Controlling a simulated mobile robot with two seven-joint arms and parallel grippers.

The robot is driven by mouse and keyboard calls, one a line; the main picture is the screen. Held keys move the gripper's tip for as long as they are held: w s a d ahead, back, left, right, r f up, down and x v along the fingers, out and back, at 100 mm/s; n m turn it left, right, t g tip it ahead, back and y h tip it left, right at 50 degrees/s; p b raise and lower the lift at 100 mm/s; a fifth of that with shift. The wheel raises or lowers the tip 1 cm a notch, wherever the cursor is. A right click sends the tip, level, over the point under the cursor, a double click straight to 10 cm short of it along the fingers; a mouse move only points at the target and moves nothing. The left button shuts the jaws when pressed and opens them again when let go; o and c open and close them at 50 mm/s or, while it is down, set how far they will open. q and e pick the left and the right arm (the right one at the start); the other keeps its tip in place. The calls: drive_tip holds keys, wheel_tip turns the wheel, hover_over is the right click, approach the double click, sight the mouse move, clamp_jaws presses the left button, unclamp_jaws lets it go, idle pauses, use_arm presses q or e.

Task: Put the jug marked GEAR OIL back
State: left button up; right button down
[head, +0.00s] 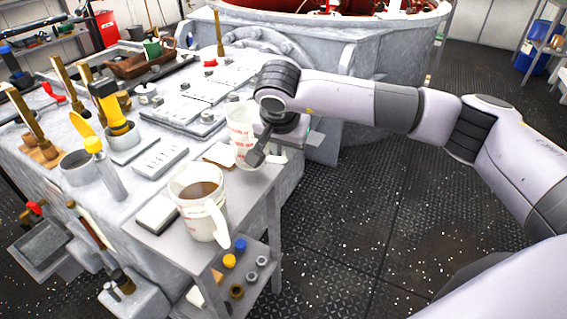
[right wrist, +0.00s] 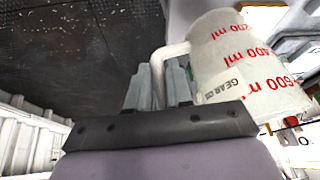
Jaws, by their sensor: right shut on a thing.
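The jug marked GEAR OIL (right wrist: 240,60) fills the upper right of the right wrist view, a whitish measuring jug with red millilitre marks. It also shows in the head view (head: 239,122), at the far end of the small grey side table (head: 262,190), partly hidden by my gripper. My right gripper (head: 262,150) is shut on its handle; its fingers also show in the right wrist view (right wrist: 160,88). I cannot tell whether the jug touches the table. A second jug (head: 199,212) with brown liquid stands nearer on that table. My left gripper is out of view.
A tan pad (head: 219,154) and a white-topped block (head: 157,212) lie on the side table. A lower shelf holds several small caps and rings. The grey machine bench (head: 160,130) at left carries tools and cups. The deck floor at right is clear.

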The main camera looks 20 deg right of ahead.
drive_tip(key=shift+f, duration=2.2)
drive_tip(key=c, duration=1)
unclamp_jaws()
drive_tip(key=v, duration=1.2)
drive_tip(key=shift+a, duration=0.1)
